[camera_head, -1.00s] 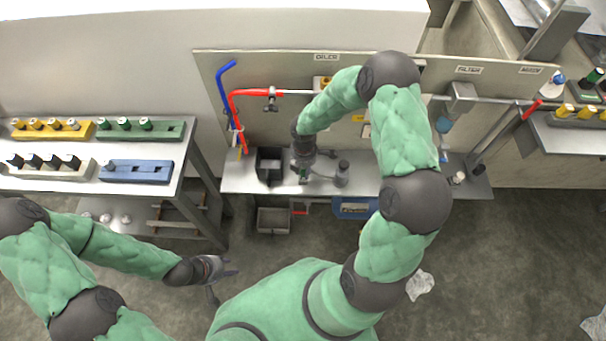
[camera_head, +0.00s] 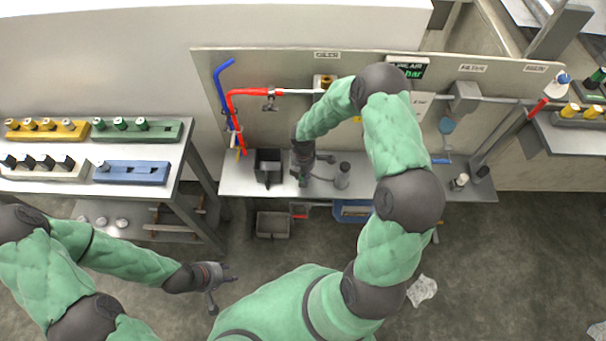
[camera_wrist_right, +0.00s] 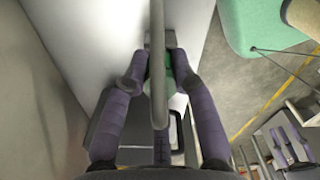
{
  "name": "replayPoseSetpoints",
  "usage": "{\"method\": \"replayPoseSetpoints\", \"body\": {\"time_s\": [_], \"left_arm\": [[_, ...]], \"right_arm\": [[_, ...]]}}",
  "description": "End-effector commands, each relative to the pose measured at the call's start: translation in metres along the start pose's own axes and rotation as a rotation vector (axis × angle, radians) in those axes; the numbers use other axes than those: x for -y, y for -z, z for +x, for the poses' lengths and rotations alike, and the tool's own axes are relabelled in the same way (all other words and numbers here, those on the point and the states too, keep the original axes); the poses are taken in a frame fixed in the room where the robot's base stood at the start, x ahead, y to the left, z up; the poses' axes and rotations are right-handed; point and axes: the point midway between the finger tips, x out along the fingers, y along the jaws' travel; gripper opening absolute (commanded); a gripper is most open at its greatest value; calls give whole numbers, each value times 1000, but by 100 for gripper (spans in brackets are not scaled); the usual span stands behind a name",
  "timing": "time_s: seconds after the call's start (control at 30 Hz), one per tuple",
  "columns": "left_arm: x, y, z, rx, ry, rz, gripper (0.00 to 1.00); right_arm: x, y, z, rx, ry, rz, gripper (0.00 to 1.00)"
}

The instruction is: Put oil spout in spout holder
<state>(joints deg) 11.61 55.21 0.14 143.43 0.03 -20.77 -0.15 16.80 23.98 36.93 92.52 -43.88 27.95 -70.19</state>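My right gripper (camera_head: 303,178) points down over the bench under the oiler panel. In the right wrist view its two fingers (camera_wrist_right: 161,62) close on both sides of a green part. A thin grey bent tube, seemingly the oil spout (camera_wrist_right: 157,25), runs over that part. In the head view the arm and gripper mostly cover the spout. A dark open box (camera_head: 268,158), which may be the spout holder, stands just left of the gripper. A grey cylinder (camera_head: 342,177) stands to its right. My left gripper (camera_head: 228,274) is empty and open over the floor.
Red pipe (camera_head: 236,115) and blue pipe (camera_head: 222,90) rise behind the bench (camera_head: 235,180). A rack table at left carries a yellow block (camera_head: 75,130), a green block (camera_head: 165,128) and a blue block (camera_head: 135,177). A grey bin (camera_head: 273,226) sits below the bench.

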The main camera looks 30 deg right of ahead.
Motion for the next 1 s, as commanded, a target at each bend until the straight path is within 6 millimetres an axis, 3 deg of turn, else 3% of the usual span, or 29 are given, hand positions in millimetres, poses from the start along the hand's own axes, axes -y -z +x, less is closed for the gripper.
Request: {"method": "replayPoseSetpoints", "body": {"time_s": [0.03, 0.1, 0.53, 1.0], "left_arm": [[0, 0, 0, 0, 0, 0, 40], [0, 0, 0, 0, 0, 0, 40], [-2, 0, -4, 0, 0, 0, 40], [-15, -2, -42, 0, 0, 0, 40]], "right_arm": [[0, 0, 1, 0, 0, 0, 38], [0, 0, 0, 0, 0, 0, 51], [0, 0, -8, 0, -1, -1, 51], [0, 0, -96, 0, -2, 0, 51]]}}
